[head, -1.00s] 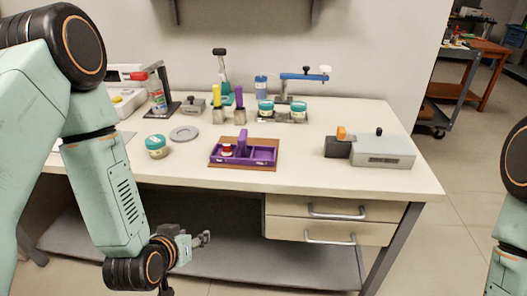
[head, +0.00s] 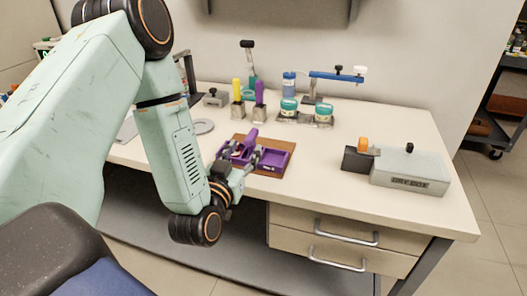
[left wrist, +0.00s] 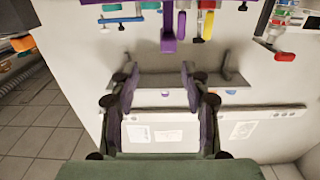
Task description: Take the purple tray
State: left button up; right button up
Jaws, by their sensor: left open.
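The purple tray (head: 270,159) lies on a brown board (head: 288,146) near the front edge of the bench. Its upright purple handle (head: 251,137) sticks up in the middle. My left gripper (head: 242,156) is open over the tray's left and middle part, with its fingers on either side of the handle as seen in the head view. Contact cannot be made out. The fingers hide part of the tray. In the left wrist view, a purple bar (left wrist: 168,33) shows beyond the open fingers (left wrist: 159,72). My right gripper is not in view.
A yellow-handled tool (head: 237,95) and a purple-handled tool (head: 259,98) stand behind the tray. Two teal-lidded jars (head: 288,108) are at the back. A grey box (head: 410,172) sits at the right. The bench between is clear.

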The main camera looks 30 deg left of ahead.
aim_at(247, 141)
pick_arm(q)
jog(key=shift+w+a, duration=0.1)
jog(key=shift+a, duration=0.15)
jog(key=x, duration=0.2)
jog(key=b+x, duration=0.1)
jog(key=x, duration=0.3)
jog(key=shift+a+f, duration=0.25)
jog(key=shift+f, duration=0.1)
jog(key=shift+w+a+f, duration=0.1)
jog(key=shift+w+a, duration=0.2)
jog(key=shift+w, duration=0.15)
jog(key=shift+d, duration=0.2)
jog(key=shift+c, duration=0.7)
jog(key=shift+a, duration=0.15)
jog(key=c, duration=0.6)
grip_shut()
